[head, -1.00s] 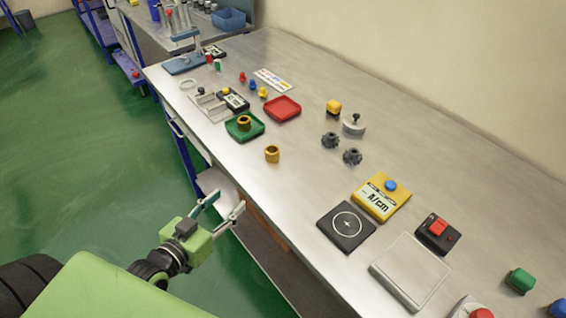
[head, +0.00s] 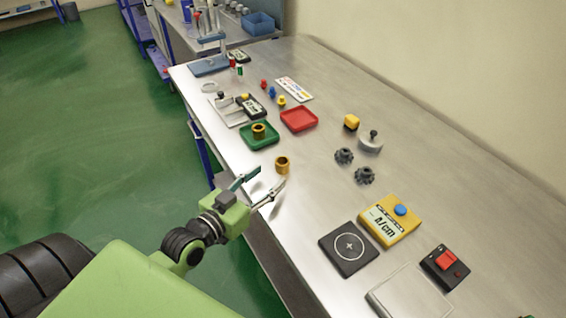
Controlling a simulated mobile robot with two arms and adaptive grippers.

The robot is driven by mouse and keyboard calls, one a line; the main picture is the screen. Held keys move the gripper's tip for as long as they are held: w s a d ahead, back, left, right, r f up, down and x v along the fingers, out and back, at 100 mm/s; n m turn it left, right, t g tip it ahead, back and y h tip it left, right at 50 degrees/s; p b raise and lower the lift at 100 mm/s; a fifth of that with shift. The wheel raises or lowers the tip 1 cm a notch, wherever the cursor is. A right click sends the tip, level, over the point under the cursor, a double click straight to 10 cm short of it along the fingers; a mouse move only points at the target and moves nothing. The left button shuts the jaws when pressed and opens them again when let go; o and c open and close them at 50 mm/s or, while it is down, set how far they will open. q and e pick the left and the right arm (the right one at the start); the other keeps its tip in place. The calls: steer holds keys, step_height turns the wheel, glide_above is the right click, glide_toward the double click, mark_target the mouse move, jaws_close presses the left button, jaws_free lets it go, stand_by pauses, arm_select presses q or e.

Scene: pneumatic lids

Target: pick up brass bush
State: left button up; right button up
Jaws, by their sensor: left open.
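A brass bush (head: 282,165) stands upright on the metal table near its left edge. A second brass bush (head: 259,131) sits in the green tray (head: 262,143) just behind it. My left gripper (head: 264,187) is open and empty. Its two fingers point up and right toward the bush on the table, with the fingertips just short of it and apart from it. My right gripper does not show.
A red tray (head: 299,119) lies behind the bush. Dark gear-like parts (head: 344,156), a yellow box with a blue button (head: 391,220) and a black pad (head: 348,249) are to the right. The table between is clear.

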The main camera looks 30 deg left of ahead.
mark_target(278, 166)
arm_select(q)
steer(key=shift+x, duration=1.2)
steer(key=shift+w, duration=0.35)
steer(key=shift+w+p, duration=0.3)
steer(key=shift+w, duration=0.05)
steer(key=p+x, duration=0.1)
steer(key=x, duration=0.2)
steer(key=shift+w+a, duration=0.1)
steer(key=shift+w, duration=0.15)
steer(key=shift+w+f, duration=0.1)
steer(key=shift+w, duration=0.35)
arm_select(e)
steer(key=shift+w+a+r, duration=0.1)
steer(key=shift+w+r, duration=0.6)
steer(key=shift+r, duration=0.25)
arm_select(q)
jaws_close()
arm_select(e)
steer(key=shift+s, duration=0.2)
